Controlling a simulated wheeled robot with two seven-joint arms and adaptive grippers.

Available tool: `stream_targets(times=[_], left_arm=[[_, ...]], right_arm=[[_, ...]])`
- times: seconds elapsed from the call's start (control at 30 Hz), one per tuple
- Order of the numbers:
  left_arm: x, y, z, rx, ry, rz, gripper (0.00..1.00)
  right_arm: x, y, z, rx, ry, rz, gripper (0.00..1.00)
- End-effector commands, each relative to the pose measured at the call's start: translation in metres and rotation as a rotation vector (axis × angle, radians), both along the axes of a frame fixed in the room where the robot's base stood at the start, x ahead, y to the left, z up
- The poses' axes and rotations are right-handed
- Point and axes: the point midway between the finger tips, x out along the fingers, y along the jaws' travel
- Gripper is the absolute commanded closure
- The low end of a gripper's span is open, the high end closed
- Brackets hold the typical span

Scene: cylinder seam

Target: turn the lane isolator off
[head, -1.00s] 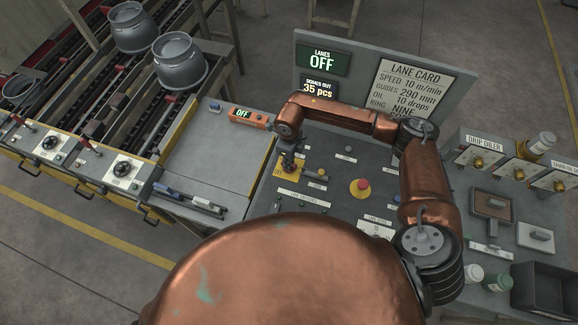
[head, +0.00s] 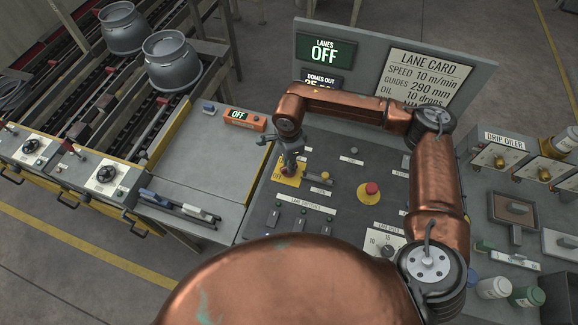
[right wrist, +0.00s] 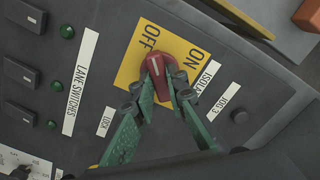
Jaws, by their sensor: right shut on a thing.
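The lane isolator is a red handle (right wrist: 156,68) on a yellow plate (right wrist: 133,66) marked OFF and ON. In the right wrist view the handle's white-marked end points up towards the word OFF. My right gripper (right wrist: 168,90) has its green fingers shut on the handle, one on each side, hiding its lower part. In the head view the yellow plate (head: 283,179) is partly covered by my right gripper (head: 288,168). The lanes display (head: 323,52) reads OFF. My left gripper is not in view.
A red mushroom button (head: 369,190) stands right of the isolator. Several black lane switches (right wrist: 23,73) sit beside it. An orange box (head: 244,119) reads OFF. A lane card (head: 428,80) stands behind the panel, and a drip oiler (head: 495,155) is at the right.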

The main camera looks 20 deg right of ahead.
Motion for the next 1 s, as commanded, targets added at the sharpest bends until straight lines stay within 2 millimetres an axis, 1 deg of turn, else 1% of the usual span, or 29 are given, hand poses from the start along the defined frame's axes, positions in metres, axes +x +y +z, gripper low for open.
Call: stream_targets(times=[0.03,0.2,0.7,0.73,0.93,1.0], left_arm=[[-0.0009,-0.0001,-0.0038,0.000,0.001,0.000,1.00],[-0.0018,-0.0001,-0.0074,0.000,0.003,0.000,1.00],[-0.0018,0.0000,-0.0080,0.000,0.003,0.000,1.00],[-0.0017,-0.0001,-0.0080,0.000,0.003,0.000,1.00],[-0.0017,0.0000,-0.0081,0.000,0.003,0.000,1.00],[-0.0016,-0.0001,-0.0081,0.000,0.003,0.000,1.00]], right_arm=[[0.0019,0.0022,0.0008,0.006,-0.006,0.018,1.00],[0.0015,0.0024,0.0021,0.007,-0.005,0.058,1.00],[0.0013,0.0027,0.0034,0.007,-0.005,0.073,1.00],[0.0013,0.0027,0.0034,0.007,-0.005,0.073,0.85],[0.0007,0.0017,0.0020,0.005,-0.003,0.072,0.71],[0.0005,0.0014,0.0016,0.003,-0.003,0.071,0.70]])
